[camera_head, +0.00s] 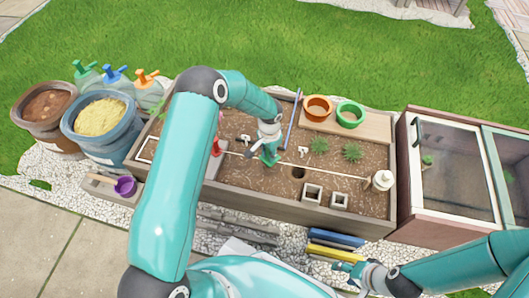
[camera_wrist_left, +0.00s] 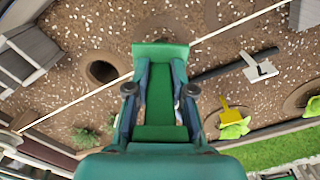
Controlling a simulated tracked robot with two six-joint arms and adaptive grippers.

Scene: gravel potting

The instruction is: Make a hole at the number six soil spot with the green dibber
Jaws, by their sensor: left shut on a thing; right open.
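My left gripper (camera_head: 266,150) is shut on the green dibber (camera_head: 270,160) over the middle of the planter bed. In the left wrist view the green dibber (camera_wrist_left: 160,95) sits between the fingers of the left gripper (camera_wrist_left: 160,100). Its lower tip is hidden, so I cannot tell whether it touches the soil. A dark round hole (camera_head: 298,173) is in the soil to the right; it also shows in the left wrist view (camera_wrist_left: 102,68). Small white markers (camera_head: 303,151) stand in the bed, but I cannot read a six. My right gripper (camera_head: 349,270) is open near the front, outside the bed.
A pale string (camera_head: 325,173) crosses the bed to a white spool (camera_head: 382,180). Orange (camera_head: 317,107) and green (camera_head: 350,113) pots stand on a board behind. A glazed cold frame (camera_head: 455,170) is at the right.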

